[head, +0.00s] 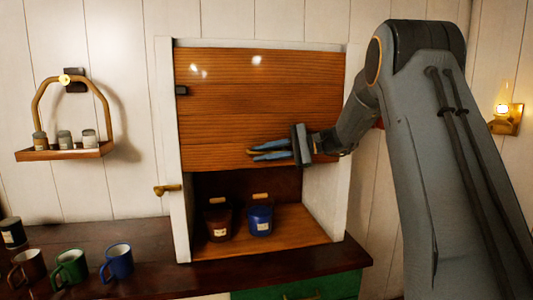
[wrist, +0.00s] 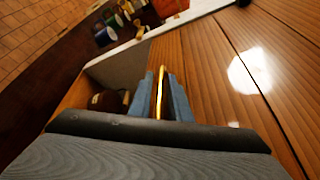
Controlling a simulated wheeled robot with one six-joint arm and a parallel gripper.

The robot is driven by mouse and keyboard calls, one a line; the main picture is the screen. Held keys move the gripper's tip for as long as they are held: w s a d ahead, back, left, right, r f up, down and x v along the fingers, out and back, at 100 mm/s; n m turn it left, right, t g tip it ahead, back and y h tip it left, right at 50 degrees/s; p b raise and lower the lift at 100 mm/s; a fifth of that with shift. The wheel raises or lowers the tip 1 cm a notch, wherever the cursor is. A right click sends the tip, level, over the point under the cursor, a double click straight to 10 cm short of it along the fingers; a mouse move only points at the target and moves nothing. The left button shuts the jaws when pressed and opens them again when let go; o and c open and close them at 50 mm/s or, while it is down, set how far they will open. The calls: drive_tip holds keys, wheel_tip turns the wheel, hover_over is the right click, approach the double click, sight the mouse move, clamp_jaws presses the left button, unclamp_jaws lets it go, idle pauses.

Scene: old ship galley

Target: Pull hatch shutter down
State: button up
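The hatch shutter (head: 258,105) is a brown slatted wooden panel in a white frame. It covers the upper part of the opening, and the lower part stands open. In the wrist view the shutter (wrist: 215,75) fills the right side. A brass handle bar (wrist: 160,88) runs along near its lower edge. My gripper (head: 268,152) reaches in from the right at that edge. In the wrist view the blue fingers of my gripper (wrist: 161,97) lie on both sides of the bar and appear closed on it.
Inside the hatch stand a dark red canister (head: 218,222) and a blue canister (head: 260,220). A brass latch (head: 167,189) sticks out at the left frame. Several mugs (head: 72,268) stand on the dark counter (head: 150,235). A small shelf with jars (head: 65,151) hangs at left.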

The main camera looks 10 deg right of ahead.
clamp_jaws()
drive_tip(key=shift+d, duration=0.4)
drive_tip(key=shift+a+f, duration=0.1)
drive_tip(key=shift+a, duration=0.1)
drive_tip(key=shift+f, duration=0.25)
drive_tip(key=f+b, duration=0.8)
drive_tip(key=f, duration=0.7)
drive_tip(key=f+b, duration=0.8)
drive_tip(key=f, duration=0.7)
drive_tip(key=shift+a+f, duration=0.2)
drive_tip(key=shift+f, duration=0.15)
drive_tip(key=shift+s+f+b, duration=0.1)
drive_tip(key=shift+f+b, duration=0.35)
drive_tip(key=shift+f, duration=0.05)
unclamp_jaws()
drive_tip(key=shift+a+f, duration=0.1)
drive_tip(key=shift+f, duration=0.05)
